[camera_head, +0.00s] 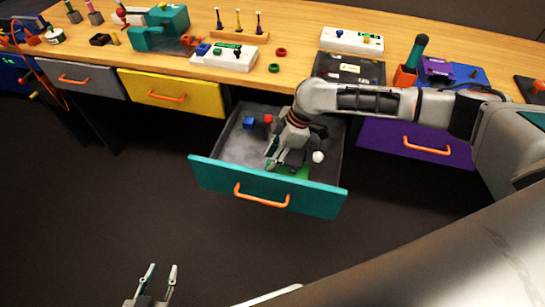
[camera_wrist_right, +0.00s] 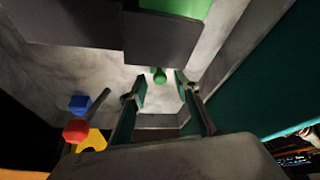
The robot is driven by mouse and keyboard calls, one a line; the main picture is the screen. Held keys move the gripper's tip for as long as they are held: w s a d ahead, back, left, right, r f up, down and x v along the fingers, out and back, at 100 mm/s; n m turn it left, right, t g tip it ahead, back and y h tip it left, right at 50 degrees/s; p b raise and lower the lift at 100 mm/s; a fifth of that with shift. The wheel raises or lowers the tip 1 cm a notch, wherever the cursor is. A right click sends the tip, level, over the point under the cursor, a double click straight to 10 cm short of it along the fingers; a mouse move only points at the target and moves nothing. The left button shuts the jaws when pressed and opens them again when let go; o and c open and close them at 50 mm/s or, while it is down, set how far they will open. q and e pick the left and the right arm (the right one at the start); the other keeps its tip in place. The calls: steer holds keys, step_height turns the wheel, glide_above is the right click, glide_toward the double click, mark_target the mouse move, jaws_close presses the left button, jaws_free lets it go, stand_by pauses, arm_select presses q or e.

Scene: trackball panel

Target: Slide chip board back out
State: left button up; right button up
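A green board, likely the chip board (camera_head: 291,172), lies low in the open teal drawer (camera_head: 330,200), partly hidden by my right gripper. In the right wrist view a green piece (camera_wrist_right: 178,7) shows at the top edge beside a dark grey block (camera_wrist_right: 160,40); a small green knob (camera_wrist_right: 159,76) is below the block. My right gripper (camera_head: 271,160) is inside the drawer, pointing down. Its fingers (camera_wrist_right: 160,92) are apart in the wrist view, with the knob seen beyond the gap; contact cannot be told. My left gripper (camera_head: 158,270) is open and empty over the floor.
In the drawer are a blue cube (camera_head: 249,122), a red piece (camera_head: 268,119) and a white ball (camera_head: 318,157). The yellow (camera_head: 172,92) and purple (camera_head: 415,143) drawers beside it are shut. The wooden bench top (camera_head: 300,60) holds several tools and panels.

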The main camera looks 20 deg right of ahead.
jaws_close()
